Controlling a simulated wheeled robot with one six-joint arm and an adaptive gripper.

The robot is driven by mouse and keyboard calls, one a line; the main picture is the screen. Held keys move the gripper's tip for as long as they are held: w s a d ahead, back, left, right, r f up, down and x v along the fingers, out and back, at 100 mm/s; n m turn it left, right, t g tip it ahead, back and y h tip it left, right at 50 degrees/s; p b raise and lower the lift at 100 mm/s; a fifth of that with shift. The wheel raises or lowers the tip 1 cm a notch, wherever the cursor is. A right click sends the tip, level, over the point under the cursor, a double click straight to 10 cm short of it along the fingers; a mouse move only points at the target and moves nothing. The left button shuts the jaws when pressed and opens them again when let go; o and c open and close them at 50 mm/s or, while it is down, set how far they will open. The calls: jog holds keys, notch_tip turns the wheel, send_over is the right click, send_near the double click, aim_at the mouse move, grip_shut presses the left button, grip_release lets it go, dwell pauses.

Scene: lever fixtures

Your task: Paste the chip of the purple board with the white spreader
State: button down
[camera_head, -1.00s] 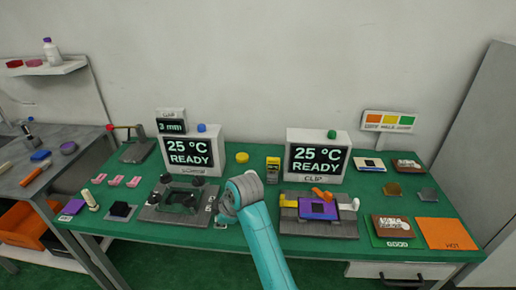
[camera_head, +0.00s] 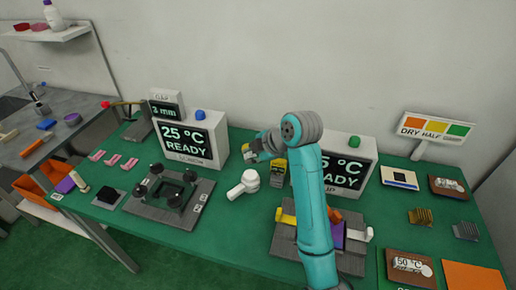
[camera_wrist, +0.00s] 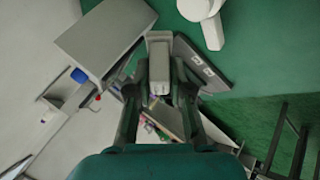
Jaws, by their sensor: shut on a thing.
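My gripper (camera_head: 262,148) is above the back middle of the green table, between the two display units. In the wrist view my gripper (camera_wrist: 159,85) is shut on a pale block (camera_wrist: 159,55), which looks like the white spreader. The purple board (camera_head: 338,234) sits in the dark fixture at the right front of the table. My arm covers most of that board, and its chip is hidden. My gripper is well behind the board and apart from it.
A white round-headed object with a handle (camera_head: 246,183) lies mid-table. A grey clamp fixture (camera_head: 172,197) stands left of it. Display units stand behind, left (camera_head: 190,140) and right (camera_head: 355,170). Pads and small boards lie at the right, with an orange pad (camera_head: 472,277).

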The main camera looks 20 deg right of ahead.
jog(key=shift+f, duration=2.9)
jog(key=shift+f, duration=0.5)
jog(key=shift+r, duration=3.5)
